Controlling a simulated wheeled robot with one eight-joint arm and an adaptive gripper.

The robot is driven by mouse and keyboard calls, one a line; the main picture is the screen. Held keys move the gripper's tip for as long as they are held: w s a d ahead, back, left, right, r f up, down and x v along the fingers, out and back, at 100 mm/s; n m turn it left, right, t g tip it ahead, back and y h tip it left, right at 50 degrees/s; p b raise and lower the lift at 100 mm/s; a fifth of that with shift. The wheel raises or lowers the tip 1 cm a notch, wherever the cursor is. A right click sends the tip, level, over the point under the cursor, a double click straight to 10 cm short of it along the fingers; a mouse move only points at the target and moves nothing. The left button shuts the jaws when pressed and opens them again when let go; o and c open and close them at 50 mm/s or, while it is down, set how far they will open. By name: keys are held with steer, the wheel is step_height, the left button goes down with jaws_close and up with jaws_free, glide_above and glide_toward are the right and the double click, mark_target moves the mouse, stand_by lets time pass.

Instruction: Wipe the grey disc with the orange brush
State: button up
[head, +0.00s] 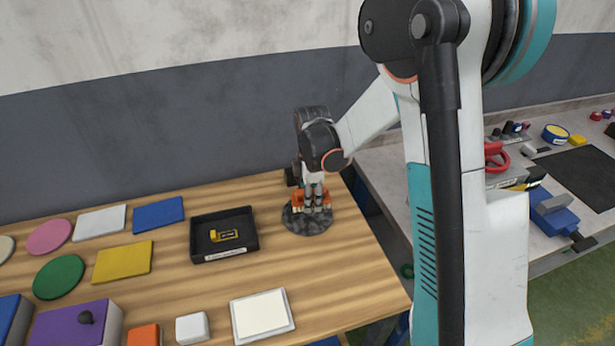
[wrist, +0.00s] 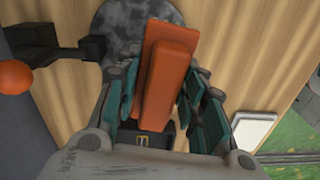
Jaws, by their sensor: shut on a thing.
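The grey disc (head: 292,222) lies on the wooden table near its far right edge, with a mottled dark surface. It also shows at the top of the wrist view (wrist: 125,22). My gripper (head: 312,198) is over the disc, pointing down. In the wrist view its fingers (wrist: 158,98) are shut on the orange brush (wrist: 165,75). The brush also shows low over the disc in the head view (head: 326,202). Whether its underside touches the disc is hidden.
A black tray (head: 197,240) with a small yellow item (head: 226,235) stands left of the disc. A white square (head: 262,314) lies nearer the front. Coloured plates, such as the yellow one (head: 123,262), fill the left side. A dark bracket with an orange ball (wrist: 14,77) is beside my gripper.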

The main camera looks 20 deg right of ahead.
steer(key=n, duration=0.2)
steer(key=w+r+n, duration=0.1)
steer(key=r+n+p, duration=0.1)
steer(key=n, duration=0.1)
steer(key=shift+w+n, duration=0.3)
steer(key=shift+w, duration=0.1)
steer(key=shift+w+f+n+b, duration=0.25)
steer(key=shift+f+n+b, duration=0.25)
steer(key=shift+f+n, duration=0.45)
steer(key=shift+w+f+n+b, duration=0.3)
steer(key=shift+f+n+b, duration=0.15)
steer(key=shift+f+n, duration=0.45)
steer(key=shift+w+f+n+b, duration=0.25)
steer(key=shift+f+n+b, duration=0.25)
steer(key=shift+f+n, duration=0.45)
steer(key=shift+f+b, duration=0.5)
steer(key=shift+f, duration=0.05)
steer(key=shift+d, duration=0.1)
steer(key=shift+w+d, duration=0.1)
steer(key=shift+d, duration=0.95)
